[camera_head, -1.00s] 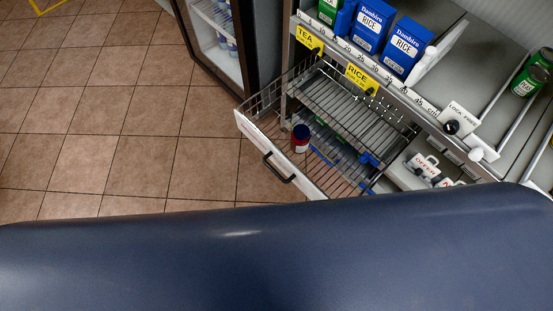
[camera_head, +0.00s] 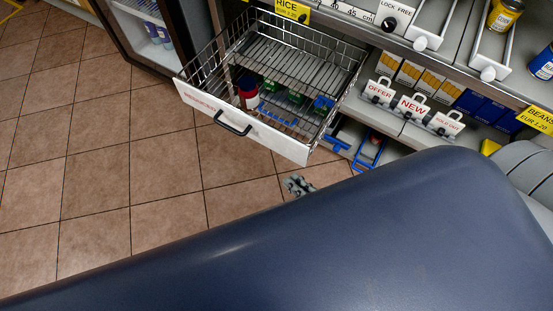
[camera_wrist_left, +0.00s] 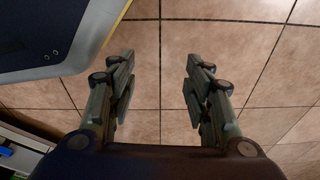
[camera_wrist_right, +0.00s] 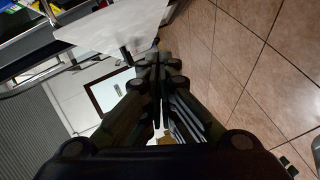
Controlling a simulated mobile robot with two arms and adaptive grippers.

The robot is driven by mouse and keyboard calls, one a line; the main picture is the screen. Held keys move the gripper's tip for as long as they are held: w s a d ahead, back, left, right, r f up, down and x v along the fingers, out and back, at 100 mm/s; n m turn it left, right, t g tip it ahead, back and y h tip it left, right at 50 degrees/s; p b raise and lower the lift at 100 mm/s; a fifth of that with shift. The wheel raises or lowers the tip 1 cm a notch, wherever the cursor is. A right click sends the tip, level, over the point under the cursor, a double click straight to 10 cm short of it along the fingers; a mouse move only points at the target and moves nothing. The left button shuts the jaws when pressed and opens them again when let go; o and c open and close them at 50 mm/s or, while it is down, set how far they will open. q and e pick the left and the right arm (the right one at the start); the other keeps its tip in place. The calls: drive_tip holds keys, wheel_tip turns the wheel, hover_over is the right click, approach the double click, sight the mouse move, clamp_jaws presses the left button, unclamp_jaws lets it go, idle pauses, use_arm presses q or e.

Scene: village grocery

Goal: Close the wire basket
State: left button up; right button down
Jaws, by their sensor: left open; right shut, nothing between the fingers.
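The wire basket (camera_head: 194,95) is pulled out from under the shelf. Its white front panel (camera_head: 275,139) with a black handle (camera_head: 233,123) faces the open floor. My right gripper (camera_head: 299,185) is just in front of and below the panel's right end, apart from the handle. In the right wrist view its fingers (camera_wrist_right: 157,62) are shut and empty, and the white panel (camera_wrist_right: 115,32) lies beyond them. My left gripper (camera_wrist_left: 161,72) is open and empty above floor tiles in the left wrist view. It is not visible in the head view.
The tiled floor in front is clear.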

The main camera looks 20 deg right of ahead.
wheel_tip(320, 180, up, 7)
drive_tip(key=a+n+t+y+b, duration=0.2)
drive_tip(key=n, duration=0.2)
use_arm(q)
drive_tip(key=w+r, duration=0.2)
drive_tip(key=r, duration=0.1)
drive_tip(key=shift+w+d, duration=0.15)
drive_tip(key=shift+w, duration=0.05)
use_arm(e)
drive_tip(key=w+a, duration=0.1)
drive_tip(key=w, duration=1)
drive_tip(key=shift+w, duration=0.15)
drive_tip(key=shift+r, duration=0.1)
